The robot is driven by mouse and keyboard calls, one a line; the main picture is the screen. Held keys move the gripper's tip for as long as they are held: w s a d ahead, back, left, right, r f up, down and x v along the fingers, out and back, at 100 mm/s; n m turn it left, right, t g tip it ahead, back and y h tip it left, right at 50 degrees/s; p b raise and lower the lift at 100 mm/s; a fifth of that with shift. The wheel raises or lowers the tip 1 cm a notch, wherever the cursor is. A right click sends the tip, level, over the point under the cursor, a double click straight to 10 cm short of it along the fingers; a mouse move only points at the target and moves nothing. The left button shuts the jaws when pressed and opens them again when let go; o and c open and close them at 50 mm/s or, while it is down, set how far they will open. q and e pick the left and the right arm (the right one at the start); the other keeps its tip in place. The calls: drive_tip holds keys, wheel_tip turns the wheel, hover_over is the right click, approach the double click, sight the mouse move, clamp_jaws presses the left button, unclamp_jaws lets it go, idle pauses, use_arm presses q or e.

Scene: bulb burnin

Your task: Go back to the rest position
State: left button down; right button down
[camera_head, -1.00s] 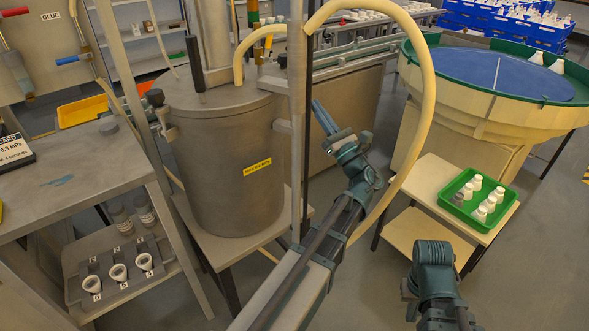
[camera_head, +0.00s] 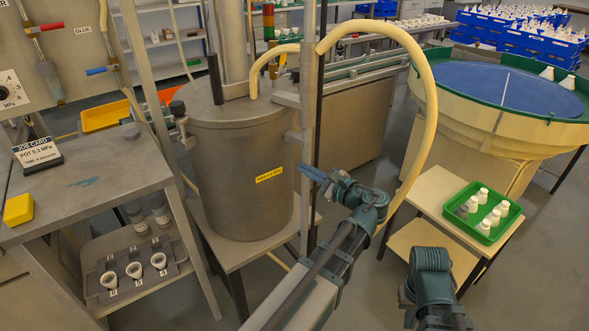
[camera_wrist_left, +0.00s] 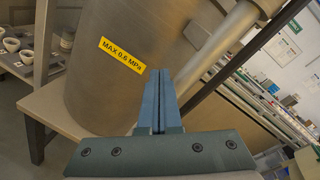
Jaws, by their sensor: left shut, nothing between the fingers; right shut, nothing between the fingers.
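My left gripper (camera_head: 312,173) is shut and empty. Its blue fingers point up and left, in front of the post beside the large steel pot (camera_head: 235,205). In the left wrist view the two fingers (camera_wrist_left: 160,78) lie flat together with nothing between them. They overlap the steel pot (camera_wrist_left: 85,85) with its yellow label in that picture; I cannot tell how far apart they are. My right arm (camera_head: 432,275) shows at the bottom right, folded, but its fingers do not show.
A thick cream hose (camera_head: 430,90) arches beside the post. At left is a bench (camera_head: 100,180) with a job card (camera_head: 38,155) and a yellow block (camera_head: 18,209).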

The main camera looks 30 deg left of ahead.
drive_tip(key=shift+a, duration=0.3)
idle(0.4)
